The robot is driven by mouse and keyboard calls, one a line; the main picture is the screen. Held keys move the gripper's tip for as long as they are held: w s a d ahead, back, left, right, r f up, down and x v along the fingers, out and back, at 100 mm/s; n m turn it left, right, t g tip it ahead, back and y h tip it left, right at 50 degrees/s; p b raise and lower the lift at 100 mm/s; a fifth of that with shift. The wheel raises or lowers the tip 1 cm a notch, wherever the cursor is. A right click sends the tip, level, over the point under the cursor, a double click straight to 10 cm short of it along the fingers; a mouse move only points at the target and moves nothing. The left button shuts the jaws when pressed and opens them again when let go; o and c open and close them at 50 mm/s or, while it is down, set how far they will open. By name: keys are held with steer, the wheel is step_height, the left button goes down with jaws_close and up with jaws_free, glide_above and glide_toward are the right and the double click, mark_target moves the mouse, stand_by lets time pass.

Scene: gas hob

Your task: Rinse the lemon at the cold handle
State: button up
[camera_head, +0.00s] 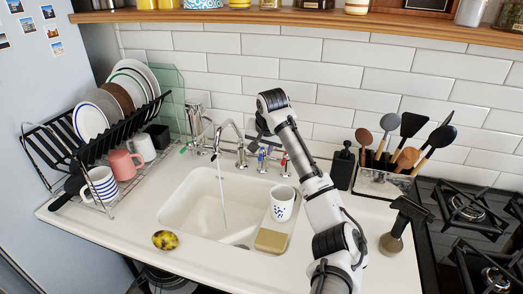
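The lemon (165,240), yellow with dark patches, lies on the white counter in front of the sink's left front corner. The tap (231,127) stands behind the sink, and a thin stream of water (222,190) falls from its spout into the basin. The cold handle (262,158), marked blue, is right of the spout; a red-marked handle (284,163) is farther right. My gripper (264,138) is just above the blue-marked handle, far from the lemon. It is small and dark, and I cannot tell if it touches the handle or is open.
A white speckled cup (283,202) and a tan sponge (271,240) are at the sink's right side. A dish rack (108,190) with plates and mugs stands left. A utensil holder (382,183), dark bottle (342,168) and hob (470,230) are right.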

mark_target(261, 156)
steer(key=shift+x, duration=1.6)
steer(key=shift+p, duration=0.3)
jaws_close()
